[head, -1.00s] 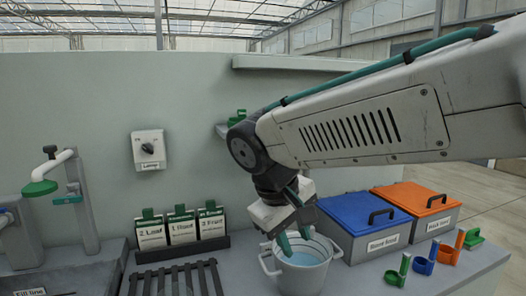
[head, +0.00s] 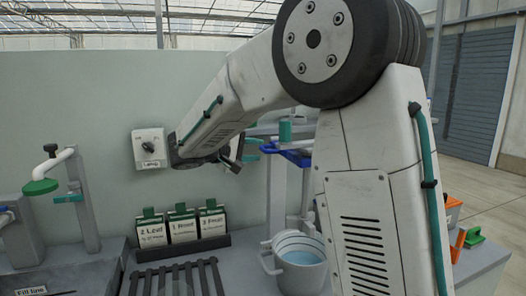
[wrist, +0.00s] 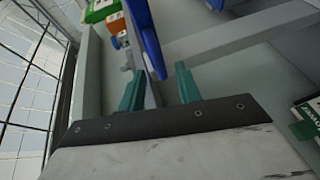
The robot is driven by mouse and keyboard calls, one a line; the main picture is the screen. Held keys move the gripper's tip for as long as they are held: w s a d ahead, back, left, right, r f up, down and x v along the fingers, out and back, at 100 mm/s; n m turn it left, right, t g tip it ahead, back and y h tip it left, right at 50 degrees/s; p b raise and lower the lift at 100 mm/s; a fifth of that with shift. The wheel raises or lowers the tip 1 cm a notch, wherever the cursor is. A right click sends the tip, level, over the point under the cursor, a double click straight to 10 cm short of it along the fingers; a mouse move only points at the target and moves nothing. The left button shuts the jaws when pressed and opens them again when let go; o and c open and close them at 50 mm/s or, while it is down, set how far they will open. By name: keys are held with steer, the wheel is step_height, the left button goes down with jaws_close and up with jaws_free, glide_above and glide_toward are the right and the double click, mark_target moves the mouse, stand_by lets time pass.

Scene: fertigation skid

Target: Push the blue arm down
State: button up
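The blue arm (head: 293,154) juts out level from a grey stand behind the white bucket (head: 300,262) in the head view. It also shows in the wrist view as a blue bar (wrist: 147,38), its end appearing between my fingertips. My gripper (wrist: 159,68) has its two teal fingers apart, with nothing visibly clamped. In the head view my gripper (head: 247,158) is just left of the blue arm, partly hidden by my own wrist. I cannot tell whether a finger touches the blue arm.
A lamp switch box (head: 150,148) is on the wall, close to my wrist. Labelled packs (head: 182,226) stand in a rack below. A black grate (head: 175,277) lies in front. My arm hides much of the right side.

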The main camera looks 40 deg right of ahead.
mark_target(261, 150)
steer(key=shift+x, duration=1.9)
jaws_close()
step_height(261, 150, down, 18)
steer(key=shift+r, duration=0.2)
steer(key=shift+s, duration=0.15)
jaws_free()
steer(key=shift+f, duration=0.15)
